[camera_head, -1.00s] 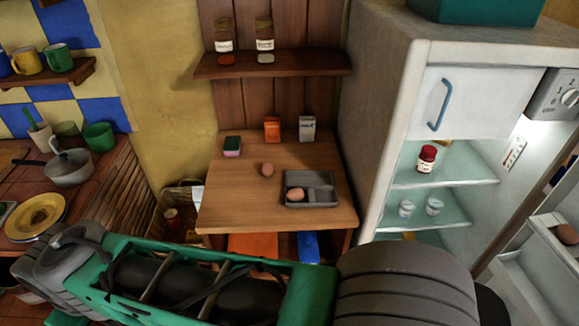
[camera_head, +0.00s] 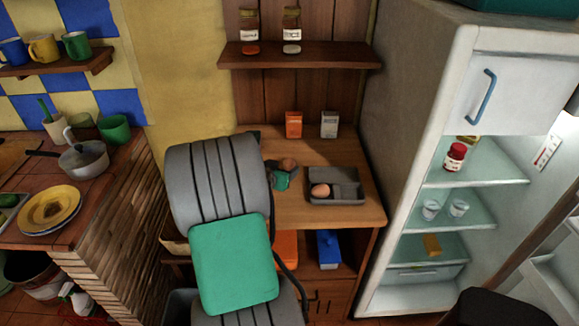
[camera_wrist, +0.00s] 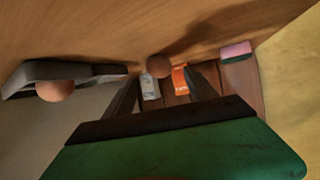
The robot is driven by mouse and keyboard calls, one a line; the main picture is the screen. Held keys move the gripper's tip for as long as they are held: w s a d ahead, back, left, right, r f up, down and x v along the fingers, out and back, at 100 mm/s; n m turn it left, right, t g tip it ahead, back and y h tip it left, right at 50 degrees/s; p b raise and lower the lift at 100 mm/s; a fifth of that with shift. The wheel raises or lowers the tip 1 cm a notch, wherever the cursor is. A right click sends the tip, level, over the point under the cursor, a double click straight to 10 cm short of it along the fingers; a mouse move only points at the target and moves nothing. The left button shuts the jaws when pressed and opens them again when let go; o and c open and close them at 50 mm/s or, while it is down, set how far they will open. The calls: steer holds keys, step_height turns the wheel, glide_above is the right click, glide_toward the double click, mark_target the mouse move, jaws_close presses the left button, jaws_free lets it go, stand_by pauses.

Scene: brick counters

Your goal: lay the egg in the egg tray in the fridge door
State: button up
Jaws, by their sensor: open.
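A brown egg (camera_head: 288,164) lies loose on the wooden table. In the wrist view this egg (camera_wrist: 158,67) is just beyond and between the fingertips of my open, empty gripper (camera_wrist: 163,86). In the head view my gripper (camera_head: 281,181) is close to that egg, partly hidden by my arm. A second egg (camera_head: 320,190) sits in the left compartment of a grey divided tray (camera_head: 350,200); it also shows in the wrist view (camera_wrist: 55,91). The fridge (camera_head: 470,150) is open at right. Part of its door (camera_head: 545,260) shows; the egg tray is out of view.
An orange carton (camera_head: 293,124) and a white carton (camera_head: 329,124) stand at the table's back. A shelf with jars (camera_head: 300,55) hangs above. The fridge side wall (camera_head: 410,90) bounds the table at right.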

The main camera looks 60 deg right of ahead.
mark_target(287, 165)
steer(key=p+x, duration=0.1)
steer(key=x, duration=0.4)
steer(key=shift+d+f, duration=0.1)
steer(key=shift+d, duration=0.05)
steer(key=shift+c, duration=0.4)
steer(key=c, duration=0.9)
